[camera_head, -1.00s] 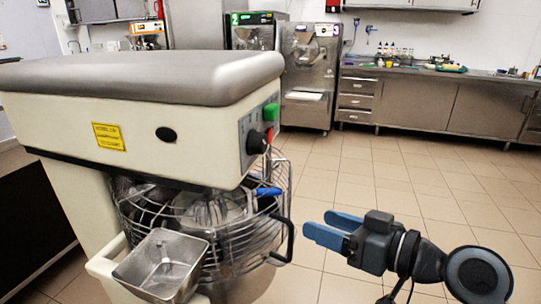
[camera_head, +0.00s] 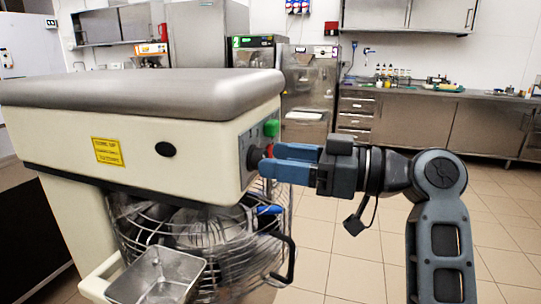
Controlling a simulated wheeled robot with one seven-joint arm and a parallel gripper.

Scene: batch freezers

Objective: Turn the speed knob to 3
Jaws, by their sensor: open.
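The mixer (camera_head: 130,125) stands at the left, a cream body with a grey top and a yellow label. Its control panel is on the narrow right face, seen at a steep angle. The black speed knob (camera_head: 254,157) is on this panel, below a green button (camera_head: 271,128). A small red part (camera_head: 268,150) shows beside the knob. My gripper (camera_head: 275,162) has blue fingers pointing left at the panel, open, with the tips right at the knob. The fingers partly cover the knob and panel. I cannot tell whether they touch the knob, nor read its setting.
Below the mixer head are a wire bowl guard (camera_head: 215,245) with a black handle (camera_head: 288,260) and a metal tray (camera_head: 160,277). Batch freezers (camera_head: 308,92) and a steel counter (camera_head: 400,115) stand at the back. The tiled floor between is clear.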

